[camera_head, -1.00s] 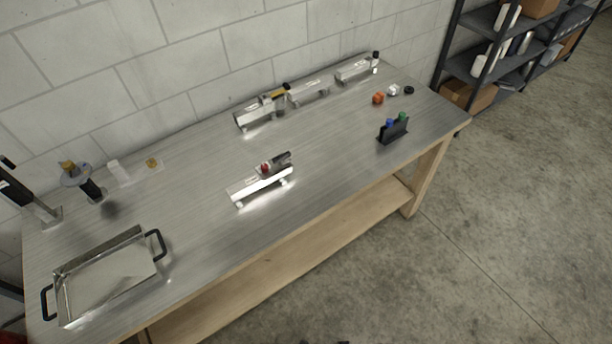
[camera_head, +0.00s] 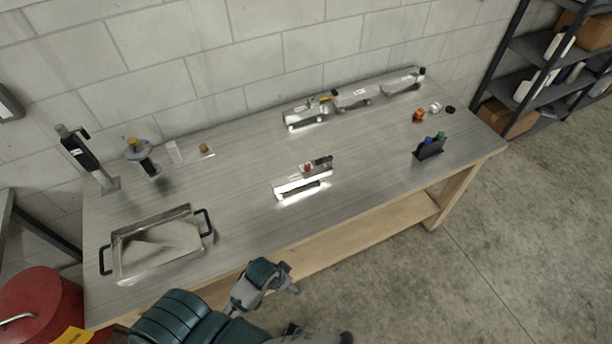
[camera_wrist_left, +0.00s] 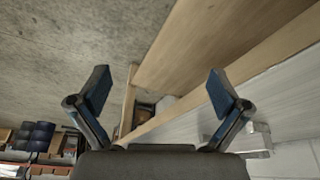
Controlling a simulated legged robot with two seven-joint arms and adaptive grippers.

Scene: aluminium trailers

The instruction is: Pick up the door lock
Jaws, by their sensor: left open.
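Several aluminium trailer pieces lie on the metal-topped workbench (camera_head: 240,215). A small dark part with a red spot (camera_head: 318,164) sits on the nearest trailer piece (camera_head: 300,186). Another trailer piece (camera_head: 306,118) near the wall carries a yellow and dark part (camera_head: 324,99). I cannot tell which small part is the door lock. My left gripper (camera_head: 291,286) is in front of the bench's near edge, well apart from the trailer pieces. In the left wrist view my left gripper (camera_wrist_left: 160,92) is open and empty, its two fingers spread. My right gripper is not in view.
A metal tray (camera_head: 119,262) with black handles stands at the bench's left. A clamp-like tool (camera_head: 84,152) stands behind it. A black holder (camera_head: 429,150) with blue and green items is at the right. A red drum (camera_head: 40,300) stands at lower left. The middle benchtop is mostly clear.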

